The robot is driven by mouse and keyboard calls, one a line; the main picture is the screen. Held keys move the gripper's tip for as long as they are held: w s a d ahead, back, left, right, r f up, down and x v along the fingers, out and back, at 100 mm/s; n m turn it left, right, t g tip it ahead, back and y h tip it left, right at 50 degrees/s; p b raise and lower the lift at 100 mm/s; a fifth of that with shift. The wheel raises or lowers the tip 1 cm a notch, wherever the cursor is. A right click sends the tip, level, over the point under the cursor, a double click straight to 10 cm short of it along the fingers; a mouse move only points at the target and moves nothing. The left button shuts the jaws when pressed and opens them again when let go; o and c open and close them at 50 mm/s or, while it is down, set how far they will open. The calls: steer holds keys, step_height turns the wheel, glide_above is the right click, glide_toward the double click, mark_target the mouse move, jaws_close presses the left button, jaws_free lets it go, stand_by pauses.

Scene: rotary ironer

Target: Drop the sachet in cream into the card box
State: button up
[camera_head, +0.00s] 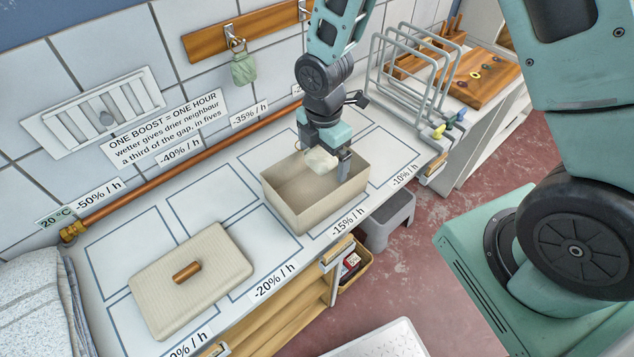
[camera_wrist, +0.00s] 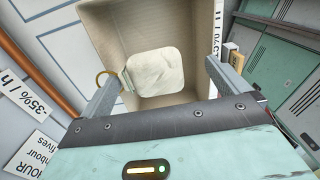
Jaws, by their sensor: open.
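The cream sachet (camera_head: 320,162) is at my gripper (camera_head: 324,156), over the open card box (camera_head: 318,211). In the wrist view the sachet (camera_wrist: 157,73) lies between my two spread fingers, with the box (camera_wrist: 207,25) behind it. A gap shows between the sachet and the right finger; its left edge, by a brass-coloured ring (camera_wrist: 103,77), is close to the left finger. My gripper is open. I cannot tell whether the sachet still touches a finger. The box stands on the worktop, and its floor is partly hidden by the sachet and gripper.
A ribbed lid (camera_head: 205,281) with a wooden handle lies left of the box. A green sachet (camera_head: 243,68) hangs from a wall hook. A grey wire rack (camera_head: 408,75) and a wooden board (camera_head: 478,79) stand at the back right. A copper pipe (camera_head: 205,149) runs along the wall.

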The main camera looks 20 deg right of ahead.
step_height(320, 180, up, 17)
steer(key=b, duration=0.1)
steer(key=shift+b, duration=0.35)
